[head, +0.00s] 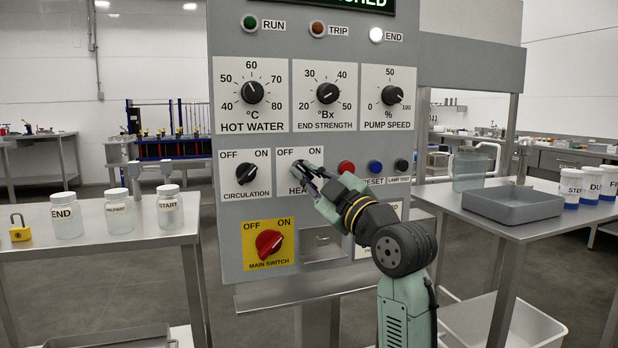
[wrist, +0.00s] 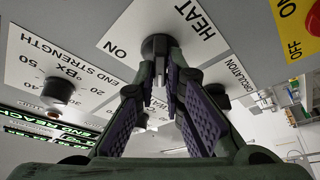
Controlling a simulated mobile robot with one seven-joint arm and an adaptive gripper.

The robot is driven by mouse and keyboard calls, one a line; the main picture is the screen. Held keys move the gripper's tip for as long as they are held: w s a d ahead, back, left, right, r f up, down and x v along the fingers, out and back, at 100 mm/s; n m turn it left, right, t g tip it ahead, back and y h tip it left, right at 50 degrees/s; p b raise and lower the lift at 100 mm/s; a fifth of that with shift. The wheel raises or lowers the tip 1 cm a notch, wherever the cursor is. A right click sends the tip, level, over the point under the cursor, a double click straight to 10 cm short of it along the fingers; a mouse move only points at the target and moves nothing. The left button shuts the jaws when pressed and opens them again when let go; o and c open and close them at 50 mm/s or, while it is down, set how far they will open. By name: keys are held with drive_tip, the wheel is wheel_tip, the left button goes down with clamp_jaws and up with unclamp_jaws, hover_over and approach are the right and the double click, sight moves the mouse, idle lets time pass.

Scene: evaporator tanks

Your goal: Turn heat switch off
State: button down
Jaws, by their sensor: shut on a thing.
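The heat switch is a black rotary knob on a white plate (head: 287,157) marked OFF and ON, on the grey control panel. In the head view my gripper (head: 305,172) covers most of the knob and part of the HEAT label. In the wrist view the black knob (wrist: 157,45) shows between the ON and HEAT lettering. My gripper (wrist: 160,65) is shut on this knob, with its fingers on either side of it. The knob's pointer is hidden, so I cannot tell which way it is set.
The circulation switch (head: 247,172) is just left of the heat plate, and a red button (head: 346,167) is just right. The red main switch (head: 269,243) is below. The END lamp (head: 376,34) is lit white. Tables with jars (head: 67,215) and a grey tray (head: 512,203) flank the panel.

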idle(0.3)
drive_tip(key=c, duration=1.7)
unclamp_jaws()
drive_tip(key=v, duration=1.2)
drive_tip(key=shift+a, duration=0.15)
